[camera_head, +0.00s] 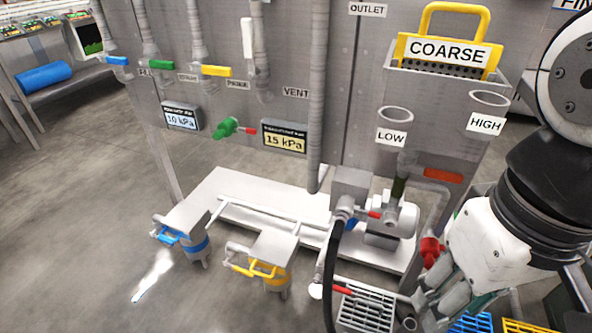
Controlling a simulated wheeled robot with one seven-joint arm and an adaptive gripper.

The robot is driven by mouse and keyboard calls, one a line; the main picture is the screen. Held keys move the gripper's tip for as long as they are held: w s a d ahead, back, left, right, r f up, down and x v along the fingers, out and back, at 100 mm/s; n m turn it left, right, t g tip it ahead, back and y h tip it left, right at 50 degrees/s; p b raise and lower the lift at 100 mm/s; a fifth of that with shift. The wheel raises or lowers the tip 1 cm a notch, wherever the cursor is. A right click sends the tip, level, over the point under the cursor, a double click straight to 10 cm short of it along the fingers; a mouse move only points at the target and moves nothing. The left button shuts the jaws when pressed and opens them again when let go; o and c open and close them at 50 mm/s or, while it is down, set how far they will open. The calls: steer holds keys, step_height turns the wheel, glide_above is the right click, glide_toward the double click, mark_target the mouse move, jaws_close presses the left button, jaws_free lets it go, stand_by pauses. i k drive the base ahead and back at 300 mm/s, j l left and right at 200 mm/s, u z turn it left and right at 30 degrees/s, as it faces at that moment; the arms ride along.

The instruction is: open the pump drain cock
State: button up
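The pump (392,219) stands on a pale raised base in front of the grey panel. A small red-tipped lever (374,214) sits at its near side. A second red lever (342,289) points right over a floor grating, beside a white ball-shaped end. I see no label saying which one is the drain cock. My gripper (436,305) is at the lower right, pointing down and left, to the right of the grating and apart from both levers. Its fingers are partly overlapped and cut by the frame's lower edge, so I cannot tell its opening.
A red knob (431,251) on a pipe is close to my gripper's left side. A black hose (332,265) runs down left of the pump. Blue (187,236) and yellow-banded (272,272) canisters stand to the left. A COARSE basket (447,52) sits above. Open floor lies at left.

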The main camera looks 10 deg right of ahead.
mark_target(339, 290)
steer(key=l+u, duration=0.35)
steer(key=l, duration=0.4)
steer(key=k+l+u, duration=0.1)
steer(key=k, duration=0.2)
steer(key=k+l, duration=0.2)
steer(key=i+j+z, duration=0.2)
steer(key=i+j, duration=0.15)
steer(key=j, duration=0.25)
steer(key=i+j+z, duration=0.1)
steer(key=j, duration=0.2)
steer(key=i+j+z, duration=0.15)
steer(key=k+l+z, duration=0.3)
steer(key=k, duration=0.2)
steer(key=i+l, duration=0.2)
steer(key=i, duration=0.15)
